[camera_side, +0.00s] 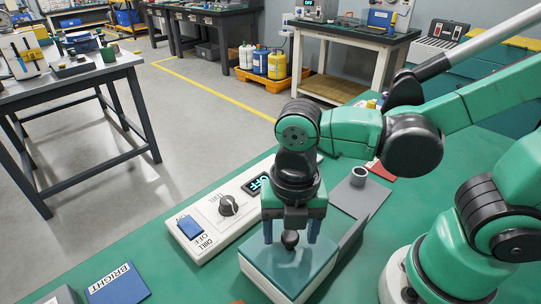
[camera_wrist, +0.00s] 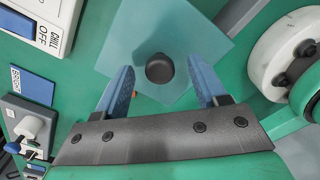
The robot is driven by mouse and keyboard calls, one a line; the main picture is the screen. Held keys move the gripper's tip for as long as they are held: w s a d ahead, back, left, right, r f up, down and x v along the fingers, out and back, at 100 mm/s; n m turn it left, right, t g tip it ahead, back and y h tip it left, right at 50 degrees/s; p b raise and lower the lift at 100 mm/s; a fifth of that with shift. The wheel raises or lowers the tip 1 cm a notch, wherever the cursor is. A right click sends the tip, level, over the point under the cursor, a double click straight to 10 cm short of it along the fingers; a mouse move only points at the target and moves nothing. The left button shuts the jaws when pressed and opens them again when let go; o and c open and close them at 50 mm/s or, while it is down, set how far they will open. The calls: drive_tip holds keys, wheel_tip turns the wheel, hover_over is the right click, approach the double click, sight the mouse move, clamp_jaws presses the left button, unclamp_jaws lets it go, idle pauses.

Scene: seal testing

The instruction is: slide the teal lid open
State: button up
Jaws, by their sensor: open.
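The teal lid (camera_side: 304,262) is a flat, see-through plate lying over the top of a pale box (camera_side: 268,284) on the green bench. A dark round knob (camera_side: 290,239) stands on the lid. My gripper (camera_side: 290,232) points down over the lid, its two blue fingers apart on either side of the knob. In the wrist view, the knob (camera_wrist: 159,70) sits between the fingertips (camera_wrist: 159,66) with a gap on each side. The lid (camera_wrist: 205,38) spreads around it there. The box's inside cannot be made out.
A white control panel (camera_side: 213,209) with a dial, blue switch and OFF display stands left of the box. A grey plate (camera_side: 372,199) with a small grey cup (camera_side: 358,175) lies to the right. A blue BRIGHT card (camera_side: 117,284) lies at the front left.

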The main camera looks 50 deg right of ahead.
clamp_jaws()
idle(1.4)
